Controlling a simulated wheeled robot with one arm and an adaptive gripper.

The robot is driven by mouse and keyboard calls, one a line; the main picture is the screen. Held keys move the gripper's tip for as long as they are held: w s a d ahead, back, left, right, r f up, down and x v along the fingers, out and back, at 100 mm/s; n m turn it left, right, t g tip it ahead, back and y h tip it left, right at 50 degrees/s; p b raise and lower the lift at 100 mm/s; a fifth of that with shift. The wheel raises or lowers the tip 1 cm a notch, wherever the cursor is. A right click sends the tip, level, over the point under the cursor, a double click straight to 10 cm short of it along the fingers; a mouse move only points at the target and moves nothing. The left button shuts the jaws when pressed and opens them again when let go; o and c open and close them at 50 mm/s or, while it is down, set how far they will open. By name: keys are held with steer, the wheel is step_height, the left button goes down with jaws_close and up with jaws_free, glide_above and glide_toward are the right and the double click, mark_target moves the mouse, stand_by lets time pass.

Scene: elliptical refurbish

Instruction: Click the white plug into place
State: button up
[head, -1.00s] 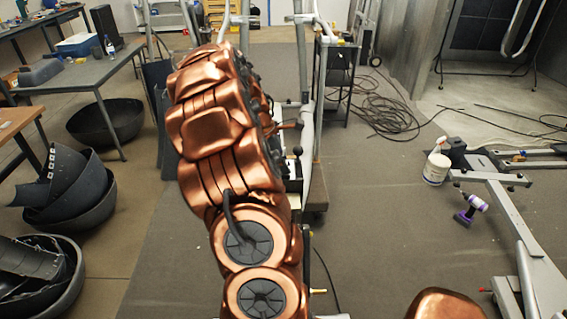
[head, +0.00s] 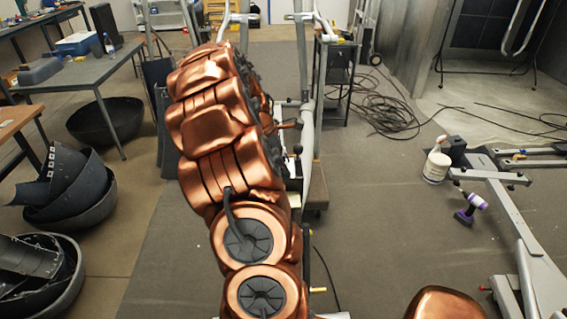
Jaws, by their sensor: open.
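I cannot make out the white plug in the head view. My copper-coloured arm fills the middle of the picture and reaches away from me. My gripper cannot be seen; the arm's own links cover the area beyond them. A grey elliptical machine frame (head: 308,110) with upright tubes stands just right of and behind the arm. Its lower part is largely hidden by the arm.
At right, a white bottle (head: 436,166) and a purple drill (head: 469,208) are by a grey machine frame (head: 512,212). Loose black cables (head: 385,112) lie behind. Dark shells (head: 75,190) and a table (head: 90,75) are at left.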

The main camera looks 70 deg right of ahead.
steer(key=shift+r, duration=0.1)
steer(key=v, duration=1.2)
stand_by(0.4)
steer(key=w+a+m+t, duration=0.1)
steer(key=w+a, duration=0.2)
steer(key=a, duration=1)
steer(key=w+a+m+t, duration=0.1)
steer(key=w+a+m, duration=0.1)
steer(key=a, duration=1)
steer(key=s+a+f, duration=0.1)
steer(key=s+a, duration=0.3)
steer(key=a, duration=0.3)
steer(key=s+a+f+m+y, duration=0.1)
steer(key=s+a+f, duration=0.1)
steer(key=s+a, duration=0.2)
steer(key=s+a+f, duration=0.2)
steer(key=s+a, duration=0.2)
steer(key=a, duration=0.7)
steer(key=shift+m+y, duration=0.4)
